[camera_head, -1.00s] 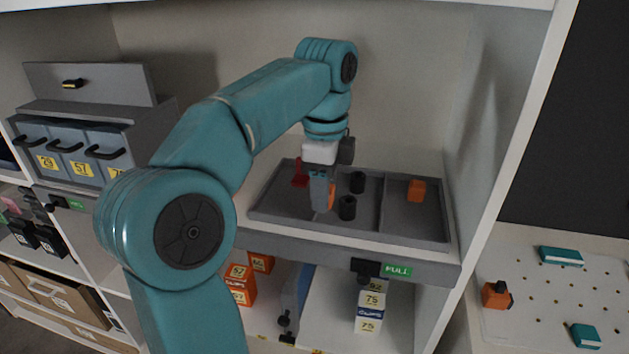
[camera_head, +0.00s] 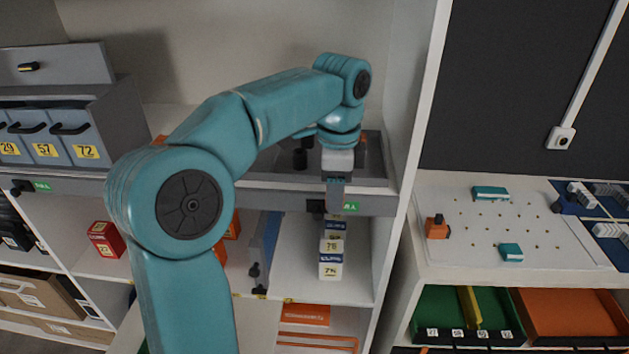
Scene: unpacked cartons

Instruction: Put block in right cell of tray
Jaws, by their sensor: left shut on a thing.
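My left gripper (camera_head: 336,194) points down in front of the pull-out shelf's front edge, by the green label. Its fingers are shut on the block, which they hide almost wholly in this view; an orange patch showed between them a second ago. The grey tray (camera_head: 376,163) lies on the shelf behind the gripper. My arm and gripper cover much of the tray, including most of its right cell and the divider. Black cylinders (camera_head: 300,157) stand in its left cell. My right gripper is not in view.
The cabinet's right side wall (camera_head: 412,120) stands close to the right of the tray. White-and-blue boxes (camera_head: 331,262) are stacked on the shelf below. A white pegboard table (camera_head: 490,225) stands at the right. Grey drawers (camera_head: 50,135) are at the left.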

